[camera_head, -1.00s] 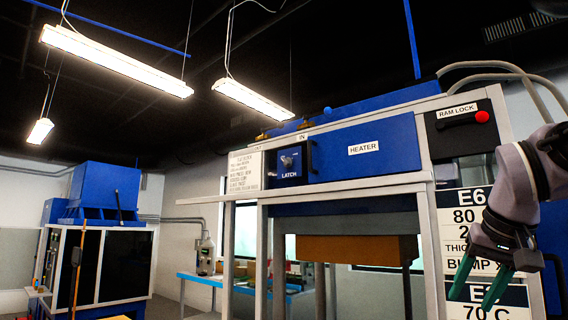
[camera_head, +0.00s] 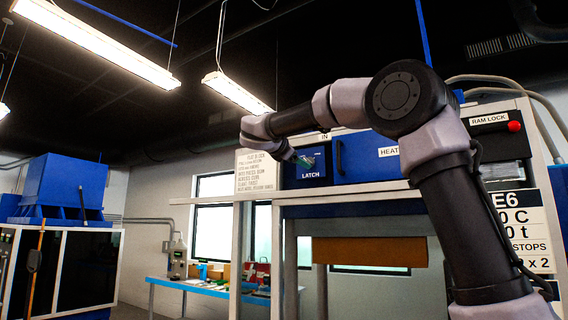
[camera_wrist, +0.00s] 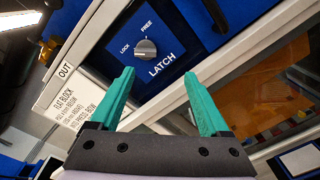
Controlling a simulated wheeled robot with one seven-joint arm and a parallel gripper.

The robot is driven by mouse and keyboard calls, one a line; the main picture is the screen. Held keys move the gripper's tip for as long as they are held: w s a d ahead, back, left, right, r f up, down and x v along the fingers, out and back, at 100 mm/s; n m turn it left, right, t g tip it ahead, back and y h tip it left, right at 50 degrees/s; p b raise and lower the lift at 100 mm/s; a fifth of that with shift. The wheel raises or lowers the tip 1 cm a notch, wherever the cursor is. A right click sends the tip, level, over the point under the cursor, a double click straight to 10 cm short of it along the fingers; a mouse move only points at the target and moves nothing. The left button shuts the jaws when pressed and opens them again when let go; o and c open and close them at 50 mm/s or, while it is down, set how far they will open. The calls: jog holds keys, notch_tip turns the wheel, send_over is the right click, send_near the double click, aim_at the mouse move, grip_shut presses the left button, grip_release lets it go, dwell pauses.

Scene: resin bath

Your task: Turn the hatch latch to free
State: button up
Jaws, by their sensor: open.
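The latch knob (camera_wrist: 146,49) is a small grey dial on a blue panel (camera_wrist: 173,45) printed LATCH, with LOCK and FREE marked around it. I cannot tell for sure which mark its pointer faces. In the wrist view my gripper (camera_wrist: 159,74) has its two green fingers spread wide. Nothing is between them, and the knob shows beyond the tips, apart from them. In the head view my gripper (camera_head: 303,161) is in front of the latch panel (camera_head: 313,182) and hides the knob.
A dark handle (camera_head: 338,157) stands out just right of the latch panel, on the blue heater front (camera_head: 368,160). A printed sign (camera_head: 257,172) is to the left. A pale frame rail (camera_head: 345,189) runs below. The ram lock box (camera_head: 497,138) is at the far right.

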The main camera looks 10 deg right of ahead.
aim_at(308, 161)
jog(key=w+d+r, duration=0.1)
jog(key=w+d, duration=0.3)
jog(key=w, duration=0.5)
jog(key=shift+d+r+t, duration=0.2)
jog(key=shift+t, duration=0.1)
grip_shut()
